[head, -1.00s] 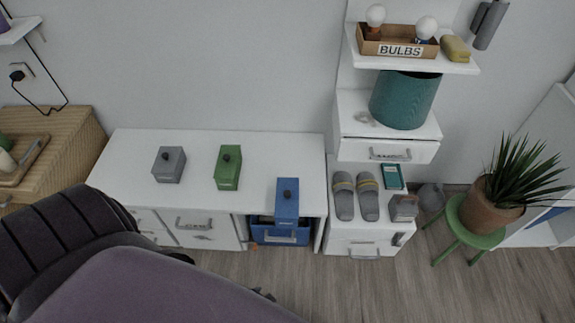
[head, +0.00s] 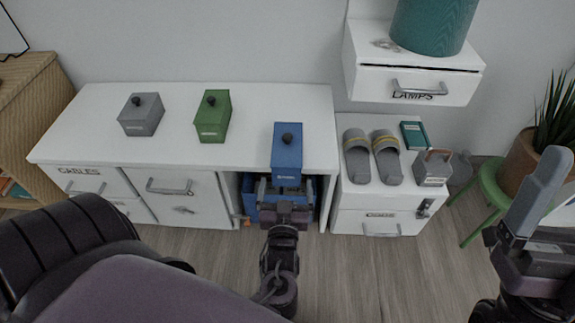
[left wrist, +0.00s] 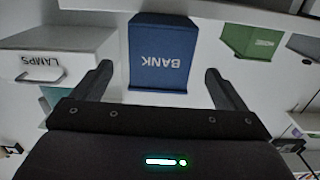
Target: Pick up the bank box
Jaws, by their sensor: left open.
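The bank box (head: 286,157) is a blue box with a dark knob. It sits at the front right edge of the white desk top. In the left wrist view the box (left wrist: 162,55) is upside down and its label reads BANK. My left gripper (head: 286,188) is open just in front of the box and low, at the desk edge. In the left wrist view its two fingers stand apart on either side of the box, with no contact to be seen. My right gripper (head: 532,205) is at the right edge, away from the box; its jaw gap does not show.
A green box (head: 213,120) and a grey box (head: 141,118) stand to the left on the desk (head: 90,125). A blue bin (head: 249,190) sits in the bay below. Slippers (head: 372,155) lie on the lower cabinet at right, under the LAMPS drawer (head: 415,86). A potted plant (head: 535,150) stands far right.

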